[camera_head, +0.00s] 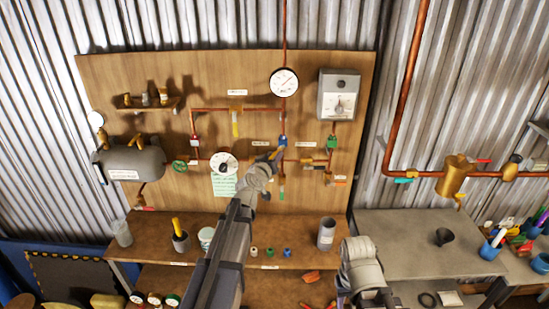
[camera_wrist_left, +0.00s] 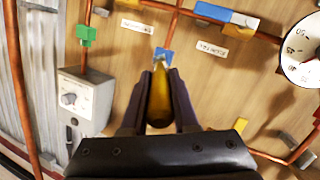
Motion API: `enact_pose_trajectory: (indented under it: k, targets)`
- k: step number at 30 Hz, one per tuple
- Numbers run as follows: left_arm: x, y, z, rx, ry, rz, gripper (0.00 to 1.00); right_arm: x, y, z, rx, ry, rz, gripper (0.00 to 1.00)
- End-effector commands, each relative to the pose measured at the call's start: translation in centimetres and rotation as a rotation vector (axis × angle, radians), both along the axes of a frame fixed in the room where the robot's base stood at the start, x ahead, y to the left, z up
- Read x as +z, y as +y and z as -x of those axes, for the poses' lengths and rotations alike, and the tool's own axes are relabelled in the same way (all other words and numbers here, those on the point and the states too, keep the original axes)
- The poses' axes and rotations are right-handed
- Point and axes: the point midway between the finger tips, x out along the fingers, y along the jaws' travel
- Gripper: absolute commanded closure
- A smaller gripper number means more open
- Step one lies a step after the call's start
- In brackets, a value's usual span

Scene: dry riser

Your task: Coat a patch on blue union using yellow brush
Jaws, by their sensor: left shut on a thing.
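The blue union (camera_head: 282,141) sits on the copper pipework in the middle of the wooden board, below the round gauge. In the left wrist view the blue union (camera_wrist_left: 165,54) shows just beyond my fingertips. My left gripper (camera_head: 274,155) is raised in front of the board, close to the union. It is shut on the yellow brush (camera_wrist_left: 160,98), whose tip points at the union and overlaps it in the picture; I cannot tell whether they touch. Any coat on the union is too small to make out. My right arm (camera_head: 360,265) is low at the right; its fingers are not clear.
A gauge (camera_head: 284,82) and a grey box (camera_head: 338,95) are mounted near the union. Green fitting (camera_head: 331,142) is to its right. The shelf below (camera_head: 180,253) holds cups and small coloured fittings. A grey bench (camera_head: 405,225) stands at right.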

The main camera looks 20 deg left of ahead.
Motion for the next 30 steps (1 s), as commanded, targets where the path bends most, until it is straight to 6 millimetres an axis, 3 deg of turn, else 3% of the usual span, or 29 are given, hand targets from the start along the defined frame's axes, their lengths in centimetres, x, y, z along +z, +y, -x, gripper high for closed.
enact_pose_trajectory:
  k: [21,30]
  targets:
    - [0.0,0.4,-1.4,0.0,0.0,0.0,1.0,0.0,0.0,0.0,0.0,0.0,0.0,0.5]
    - [0.0,-0.5,-1.3,0.0,0.001,0.0,1.0,0.0,0.0,0.0,0.0,0.0,0.0,0.5]
